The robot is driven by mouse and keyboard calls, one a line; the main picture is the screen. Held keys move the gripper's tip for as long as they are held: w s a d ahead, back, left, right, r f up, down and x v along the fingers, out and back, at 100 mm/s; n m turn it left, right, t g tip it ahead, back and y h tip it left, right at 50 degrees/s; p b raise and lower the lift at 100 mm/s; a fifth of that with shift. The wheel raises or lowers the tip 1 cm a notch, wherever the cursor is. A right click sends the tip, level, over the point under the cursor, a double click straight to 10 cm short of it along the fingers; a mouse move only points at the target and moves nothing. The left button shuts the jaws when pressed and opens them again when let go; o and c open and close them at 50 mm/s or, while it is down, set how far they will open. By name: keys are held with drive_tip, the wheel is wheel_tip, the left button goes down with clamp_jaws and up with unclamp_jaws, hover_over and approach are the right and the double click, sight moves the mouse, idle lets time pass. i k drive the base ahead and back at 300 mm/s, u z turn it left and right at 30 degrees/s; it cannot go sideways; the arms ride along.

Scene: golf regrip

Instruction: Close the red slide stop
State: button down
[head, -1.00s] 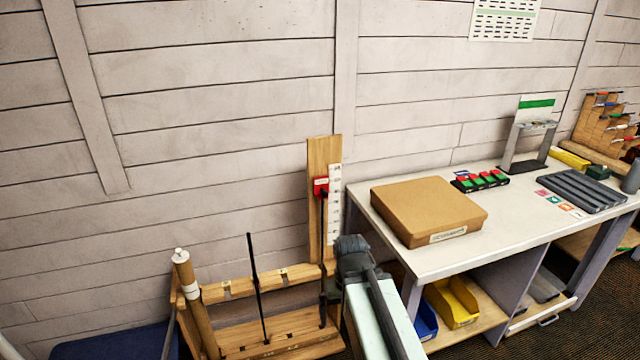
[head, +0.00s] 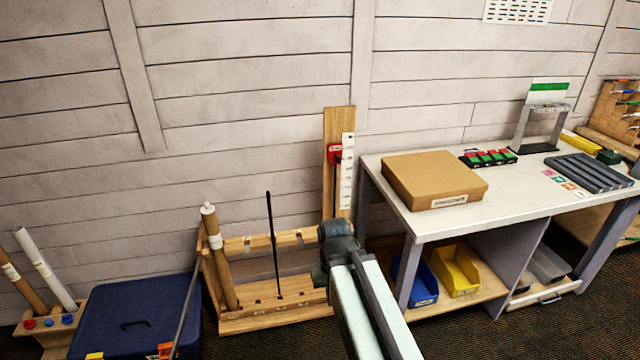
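The red slide stop (head: 335,153) is a small red block on an upright wooden board (head: 331,190). A white scale strip (head: 347,170) with dark marks runs beside it on the right. A dark shaft stands upright just below the red stop, against the board. Whether the stop is open or closed is too small to tell. My arm (head: 365,300) reaches up from the bottom centre towards the foot of the board. Its dark joint is in front of the rack. My gripper's fingers cannot be made out.
A wooden rack (head: 265,320) holds a dark shaft (head: 273,245) and a tan tube (head: 220,265). A blue case (head: 135,310) stands left. A white bench (head: 510,190) with a cardboard box (head: 433,180) is close on the right, above blue (head: 417,284) and yellow (head: 456,268) bins.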

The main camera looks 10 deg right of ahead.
sight(335, 151)
drive_tip(key=u, duration=0.2)
drive_tip(key=k, duration=0.9)
drive_tip(key=u, duration=0.1)
drive_tip(key=i, duration=1.75)
drive_tip(key=u, duration=0.85)
